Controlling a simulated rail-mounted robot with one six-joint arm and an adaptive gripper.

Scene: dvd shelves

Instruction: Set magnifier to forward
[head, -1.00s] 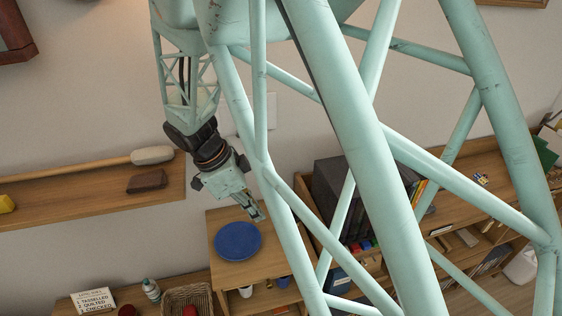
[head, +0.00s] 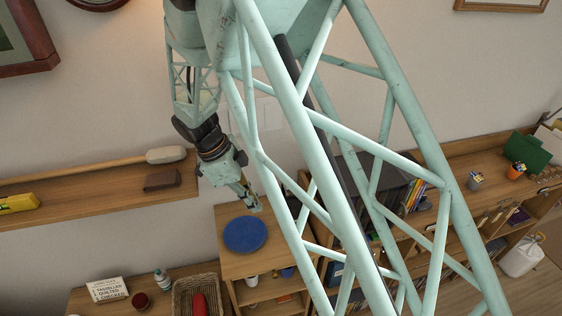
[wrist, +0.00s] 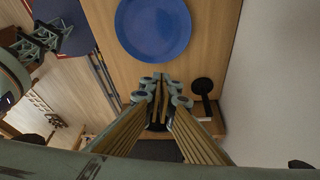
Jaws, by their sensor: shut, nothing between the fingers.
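My gripper (head: 255,206) points down just behind the blue plate in the head view. In the wrist view my gripper (wrist: 160,78) has its fingertips together with nothing between them, above the wooden cabinet top. A black round-headed thing with a short stem (wrist: 203,87) stands to the right of the fingertips and apart from them. It may be the magnifier, but I cannot tell for sure, nor which way it is set. I cannot make it out in the head view.
The blue plate (head: 245,234) lies on the cabinet top (head: 228,265), close to the fingertips; it also shows in the wrist view (wrist: 153,28). A wall shelf (head: 100,202) with a mallet (head: 165,155) is at left. A basket (head: 197,297) stands below. A wall (wrist: 280,90) bounds the right side.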

